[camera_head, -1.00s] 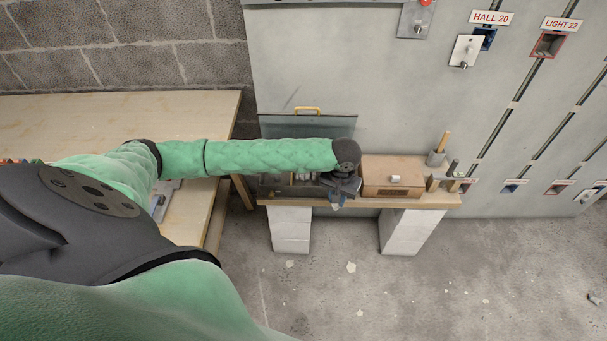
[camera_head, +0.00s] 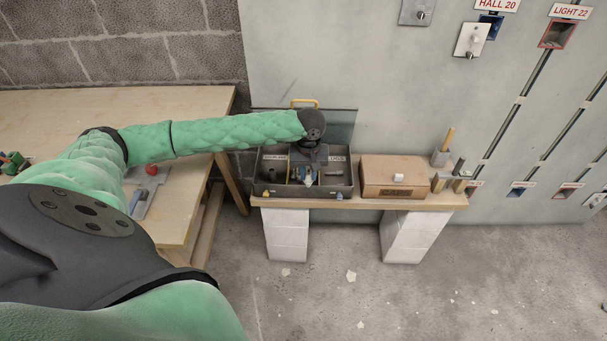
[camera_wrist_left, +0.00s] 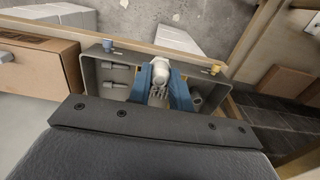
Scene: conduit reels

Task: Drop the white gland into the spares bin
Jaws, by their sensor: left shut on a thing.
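My left gripper (camera_head: 304,178) has blue fingers and is shut on a white gland. The white gland (camera_wrist_left: 160,73) shows between the fingertips in the left wrist view. The gripper points down over the middle compartment of an open grey case (camera_head: 262,190), also in the left wrist view (camera_wrist_left: 92,72). I cannot tell whether the gland touches the case floor. No spares bin label is readable; the case's small labels are too small to read surely. My gripper hides much of the middle compartment. My right gripper is not in view.
A closed cardboard box (camera_head: 372,176) with a small white item (camera_head: 398,177) on top stands right of the case on the low bench (camera_head: 435,202). Grey fittings (camera_wrist_left: 116,78) lie in a side compartment. The raised lid (camera_head: 343,124) stands behind. A wooden table (camera_head: 60,115) is at left.

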